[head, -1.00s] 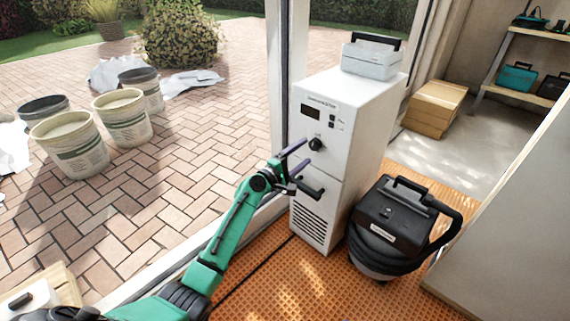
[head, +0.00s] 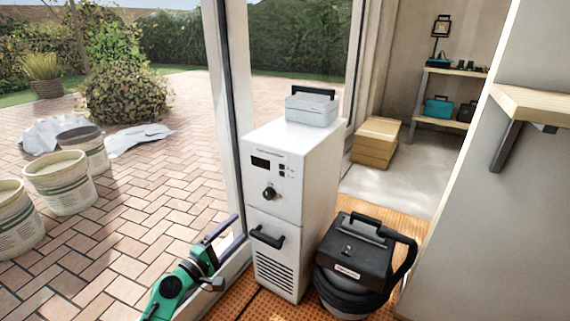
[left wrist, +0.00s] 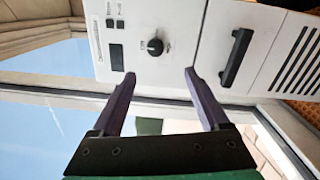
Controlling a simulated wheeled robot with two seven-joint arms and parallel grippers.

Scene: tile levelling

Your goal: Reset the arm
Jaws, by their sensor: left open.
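My left arm is green and comes in low in the head view. Its gripper (head: 222,230) is in front of and left of a white machine cabinet (head: 283,180). In the left wrist view the gripper (left wrist: 155,85) has its two purple fingers spread with nothing between them. The cabinet's black knob (left wrist: 155,47), small display (left wrist: 116,57) and black handle (left wrist: 235,57) lie beyond the fingertips, apart from them. The knob also shows in the head view (head: 269,193). My right gripper is not in view.
A black vacuum (head: 357,262) stands right of the cabinet on the orange floor mat. A grey case (head: 312,107) sits on top of the cabinet. A door frame (head: 232,120) is just behind the gripper. Buckets (head: 62,182) stand on the paving outside. A wooden shelf (head: 535,103) juts out at right.

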